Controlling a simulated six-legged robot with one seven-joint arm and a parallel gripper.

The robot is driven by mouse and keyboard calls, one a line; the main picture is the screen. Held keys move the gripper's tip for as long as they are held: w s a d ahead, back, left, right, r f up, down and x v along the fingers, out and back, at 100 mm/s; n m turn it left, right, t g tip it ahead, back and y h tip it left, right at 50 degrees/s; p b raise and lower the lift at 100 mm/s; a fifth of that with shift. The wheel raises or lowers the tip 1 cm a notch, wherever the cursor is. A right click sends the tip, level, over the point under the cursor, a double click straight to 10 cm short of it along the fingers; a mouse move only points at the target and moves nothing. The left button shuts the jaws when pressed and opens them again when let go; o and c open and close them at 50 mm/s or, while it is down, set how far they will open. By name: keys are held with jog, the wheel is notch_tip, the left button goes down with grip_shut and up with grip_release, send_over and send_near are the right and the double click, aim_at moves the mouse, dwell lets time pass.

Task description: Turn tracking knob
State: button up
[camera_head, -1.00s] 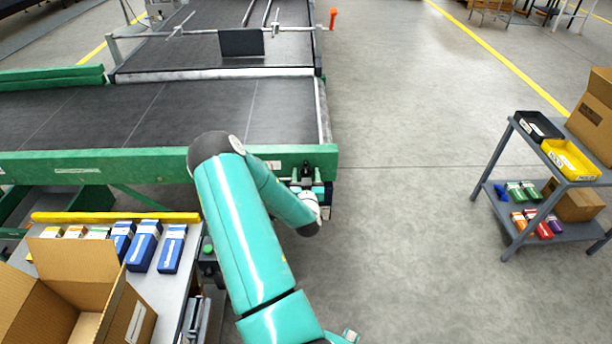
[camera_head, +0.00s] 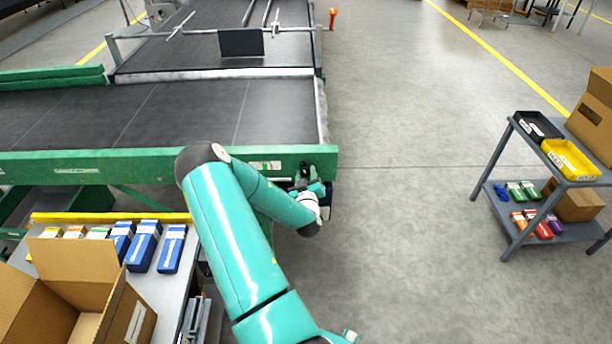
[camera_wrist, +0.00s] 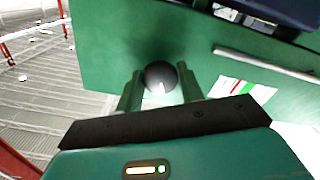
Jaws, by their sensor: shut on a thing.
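The tracking knob (camera_wrist: 160,76) is a dark round knob on a green panel (camera_wrist: 130,35) in the wrist view. My gripper (camera_wrist: 160,92) has one finger on each side of the knob and is shut on it. In the head view my gripper (camera_head: 306,178) is at the right end of the conveyor's green side rail (camera_head: 110,166). There the knob is hard to make out behind my wrist.
A packing table (camera_head: 180,290) with blue boxes and an open carton (camera_head: 120,310) stands at lower left. A grey cart (camera_head: 500,222) with trays and cartons stands at right. The floor between conveyor and cart is clear. A label (camera_wrist: 245,88) is beside the knob.

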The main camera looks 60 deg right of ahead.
dwell(0.3)
jog(key=o, duration=0.9)
jog(key=shift+o, duration=0.2)
jog(key=shift+a, duration=0.1)
jog(key=v, duration=1.3)
jog(key=shift+s+a, duration=0.2)
jog(key=shift+a, duration=0.1)
